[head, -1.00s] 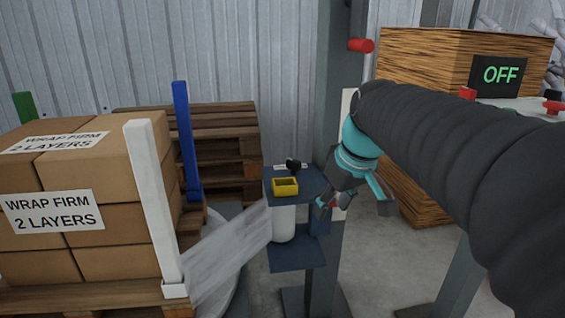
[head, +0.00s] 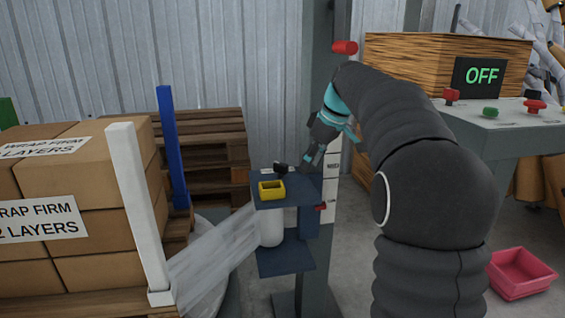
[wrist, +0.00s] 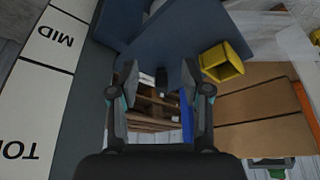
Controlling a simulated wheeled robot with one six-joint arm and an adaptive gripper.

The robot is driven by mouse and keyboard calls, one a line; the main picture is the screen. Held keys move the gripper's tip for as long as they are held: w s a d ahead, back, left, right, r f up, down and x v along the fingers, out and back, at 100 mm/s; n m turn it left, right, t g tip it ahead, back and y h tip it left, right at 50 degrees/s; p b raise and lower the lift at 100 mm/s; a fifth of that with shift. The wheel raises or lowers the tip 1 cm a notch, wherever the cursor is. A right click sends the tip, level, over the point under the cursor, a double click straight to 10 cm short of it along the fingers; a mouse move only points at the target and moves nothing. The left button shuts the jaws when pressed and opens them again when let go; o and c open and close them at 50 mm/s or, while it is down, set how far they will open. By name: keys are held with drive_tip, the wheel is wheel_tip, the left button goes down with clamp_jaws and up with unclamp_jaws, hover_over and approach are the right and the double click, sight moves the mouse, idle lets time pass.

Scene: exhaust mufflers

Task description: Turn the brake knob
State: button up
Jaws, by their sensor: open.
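The brake knob appears to be the small black knob (head: 281,168) on top of the blue film carriage (head: 287,190), behind a yellow tray (head: 271,190). The yellow tray also shows in the wrist view (wrist: 221,62), right of my fingers.
A white label strip (wrist: 45,70) runs along the mast (head: 318,260). A control panel (head: 510,112) reading OFF is at right. A pink bin (head: 521,272) lies on the floor.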

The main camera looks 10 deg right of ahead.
sight(282, 164)
drive_tip(key=w+a+p, duration=0.1)
drive_tip(key=w+a, duration=0.4)
drive_tip(key=shift+w+a, duration=0.25)
drive_tip(key=shift+a, duration=0.05)
drive_tip(key=shift+w+a+f, duration=0.1)
drive_tip(key=shift+a+f, duration=0.05)
drive_tip(key=shift+f, duration=0.5)
drive_tip(key=shift+b+x, duration=0.35)
drive_tip(key=shift+x, duration=0.45)
clamp_jaws()
drive_tip(key=shift+d, duration=0.2)
drive_tip(key=shift+a, duration=0.15)
